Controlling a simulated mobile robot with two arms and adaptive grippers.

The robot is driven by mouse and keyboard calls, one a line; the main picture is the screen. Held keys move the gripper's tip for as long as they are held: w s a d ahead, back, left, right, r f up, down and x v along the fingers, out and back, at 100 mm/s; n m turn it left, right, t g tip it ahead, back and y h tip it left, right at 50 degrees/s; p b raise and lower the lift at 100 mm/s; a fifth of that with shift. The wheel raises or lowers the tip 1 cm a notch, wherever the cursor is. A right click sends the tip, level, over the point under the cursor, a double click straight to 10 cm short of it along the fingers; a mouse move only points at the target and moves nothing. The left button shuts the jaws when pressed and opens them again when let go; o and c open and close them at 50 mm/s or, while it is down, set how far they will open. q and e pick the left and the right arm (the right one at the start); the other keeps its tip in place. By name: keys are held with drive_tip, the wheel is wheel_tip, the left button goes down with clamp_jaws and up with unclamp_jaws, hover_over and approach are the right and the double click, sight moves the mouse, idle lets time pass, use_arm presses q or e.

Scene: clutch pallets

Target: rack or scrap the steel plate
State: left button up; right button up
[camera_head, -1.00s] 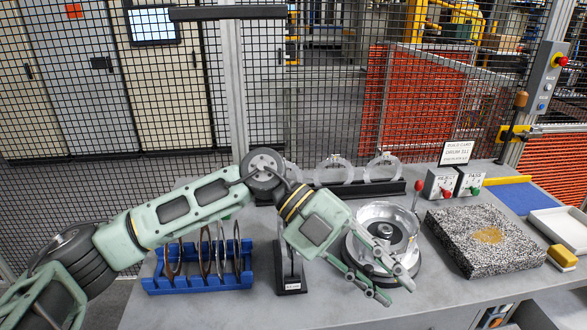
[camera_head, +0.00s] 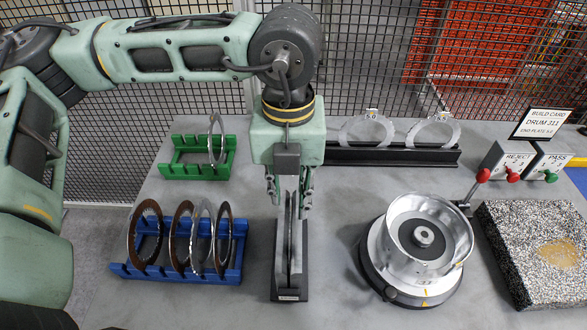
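My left gripper (camera_head: 290,198) points straight down over a narrow black upright stand (camera_head: 290,294). Its fingers are apart, one on each side of the stand's thin upright walls. Whether a plate stands edge-on between those walls, I cannot tell. A blue rack (camera_head: 178,275) to the left holds several ring plates upright, some dark brown, some bright steel such as this one (camera_head: 203,232). A green rack (camera_head: 187,172) behind it holds one steel ring plate (camera_head: 217,140). My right gripper is out of view.
A silver drum (camera_head: 458,232) on a round base stands right of the black stand. A black holder (camera_head: 350,154) with upright rings is behind. REJECT (camera_head: 505,170) and PASS (camera_head: 547,163) button boxes, a build card (camera_head: 542,123) and a speckled slab (camera_head: 535,275) are at right.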

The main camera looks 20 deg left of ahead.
use_arm(q)
wheel_tip(320, 180, down, 5)
drive_tip(key=shift+w+r+p, duration=0.1)
drive_tip(key=shift+r+p, duration=0.05)
drive_tip(key=shift+p, duration=0.4)
drive_tip(key=shift+f, duration=0.4)
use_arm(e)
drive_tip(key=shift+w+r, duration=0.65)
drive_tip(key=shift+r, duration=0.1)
use_arm(q)
drive_tip(key=shift+c, duration=0.3)
clamp_jaws()
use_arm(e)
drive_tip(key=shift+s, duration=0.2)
use_arm(q)
drive_tip(key=shift+r, duration=0.1)
